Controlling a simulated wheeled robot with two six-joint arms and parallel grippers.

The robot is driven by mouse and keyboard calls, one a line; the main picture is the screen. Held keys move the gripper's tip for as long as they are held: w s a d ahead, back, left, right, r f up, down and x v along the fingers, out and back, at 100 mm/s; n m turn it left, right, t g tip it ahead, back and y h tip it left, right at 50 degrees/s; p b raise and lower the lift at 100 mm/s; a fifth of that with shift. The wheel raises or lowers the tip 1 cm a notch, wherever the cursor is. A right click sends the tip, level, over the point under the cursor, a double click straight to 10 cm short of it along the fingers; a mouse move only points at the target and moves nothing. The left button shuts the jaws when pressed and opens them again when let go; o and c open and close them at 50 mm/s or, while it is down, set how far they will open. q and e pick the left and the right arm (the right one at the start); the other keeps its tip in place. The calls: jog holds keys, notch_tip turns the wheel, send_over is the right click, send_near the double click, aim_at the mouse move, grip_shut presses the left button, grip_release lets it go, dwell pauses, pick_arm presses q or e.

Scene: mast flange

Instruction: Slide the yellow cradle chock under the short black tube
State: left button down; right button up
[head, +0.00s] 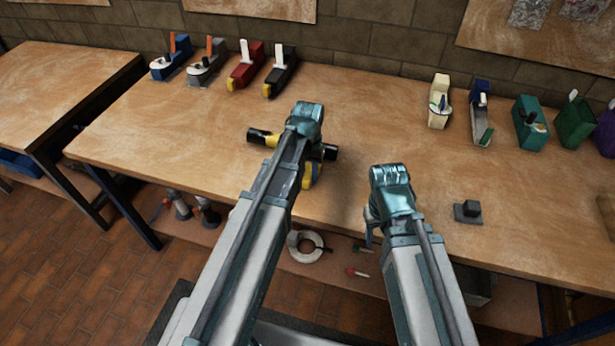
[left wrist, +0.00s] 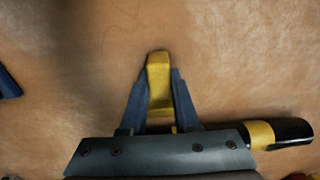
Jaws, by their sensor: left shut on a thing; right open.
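The short black tube (head: 330,152) with a yellow band lies across the middle of the bench in the head view, partly hidden behind my left arm. Its banded end also shows at the lower right of the left wrist view (left wrist: 292,131). My left gripper (left wrist: 159,85) is shut on the yellow cradle chock (left wrist: 158,68), with a finger on each side of it. In the head view, part of the chock (head: 311,174) shows on the near side of the tube, beside my arm. Whether it touches the tube is hidden. My right gripper (head: 371,226) is open and apart, to the right.
Several coloured block-like models, including a red one (head: 246,66) and a teal one (head: 530,122), stand along the back of the bench (head: 200,130). A small dark block on a plate (head: 469,210) lies at the right front. The bench between is clear.

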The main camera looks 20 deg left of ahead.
pick_arm(q)
jog(key=shift+w, duration=1.15)
jog(key=c, duration=0.6)
grip_release()
jog(key=shift+o, duration=0.2)
jog(key=shift+r, duration=0.15)
notch_tip(320, 180, up, 14)
jog(key=p, duration=1.4)
jog(key=shift+f, duration=0.2)
jog(key=s+d+m, duration=0.1)
jog(key=s+d, duration=0.4)
jog(key=s, duration=0.4)
jog(key=s+d+m+y, duration=0.1)
jog(key=s+d+m, duration=0.1)
jog(key=s+d, duration=0.3)
jog(key=s, duration=0.3)
jog(key=shift+s+d+m, duration=0.2)
jog(key=shift+s+m, duration=0.1)
jog(key=shift+s, duration=0.1)
